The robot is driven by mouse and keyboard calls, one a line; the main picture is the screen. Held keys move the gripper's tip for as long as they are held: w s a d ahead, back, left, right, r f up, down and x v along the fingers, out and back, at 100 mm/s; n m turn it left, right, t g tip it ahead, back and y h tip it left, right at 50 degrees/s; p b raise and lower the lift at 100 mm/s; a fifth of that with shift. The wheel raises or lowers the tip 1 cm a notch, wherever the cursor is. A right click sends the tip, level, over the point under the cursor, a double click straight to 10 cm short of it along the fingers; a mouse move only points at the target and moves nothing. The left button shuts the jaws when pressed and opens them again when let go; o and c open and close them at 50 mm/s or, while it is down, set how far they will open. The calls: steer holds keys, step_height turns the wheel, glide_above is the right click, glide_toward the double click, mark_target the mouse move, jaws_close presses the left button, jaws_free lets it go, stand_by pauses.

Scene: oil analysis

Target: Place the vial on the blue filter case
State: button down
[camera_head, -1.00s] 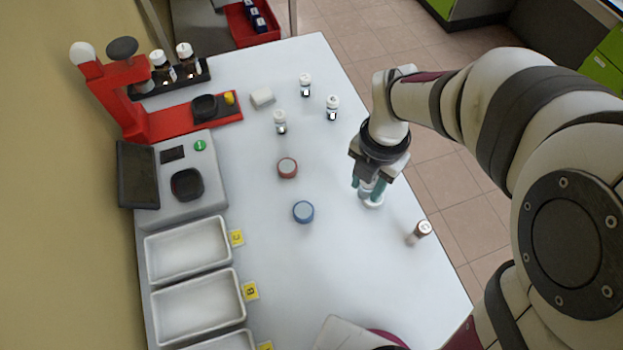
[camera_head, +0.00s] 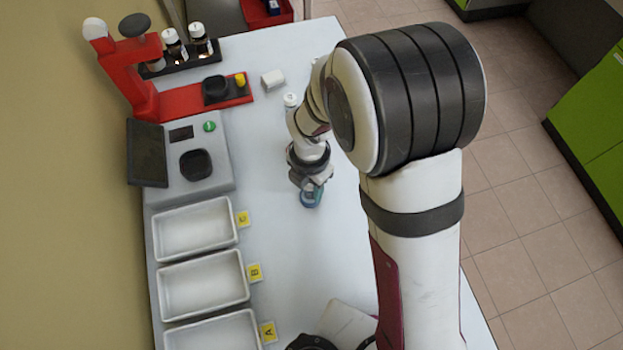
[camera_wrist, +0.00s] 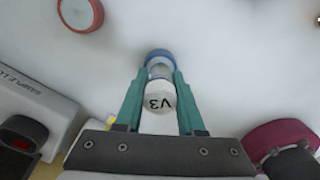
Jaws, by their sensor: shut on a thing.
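The vial (camera_wrist: 160,98), with a white cap marked V3, is between the teal fingers of my gripper (camera_wrist: 160,90) in the wrist view. My gripper is shut on it. The blue filter case (camera_wrist: 158,57) lies just past the vial in that view, its near part covered by the vial. I cannot tell whether the vial touches the case. In the head view my gripper (camera_head: 311,197) is low over the white table at the blue filter case (camera_head: 307,205), which is partly hidden by the fingers. The vial cannot be made out there.
A red round case (camera_wrist: 80,12) lies near the blue one. White trays (camera_head: 203,283) and a grey instrument (camera_head: 190,176) stand on the left. My arm hides much of the table's right side.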

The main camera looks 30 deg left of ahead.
steer(key=shift+f, duration=0.15)
steer(key=c, duration=0.5)
jaws_free()
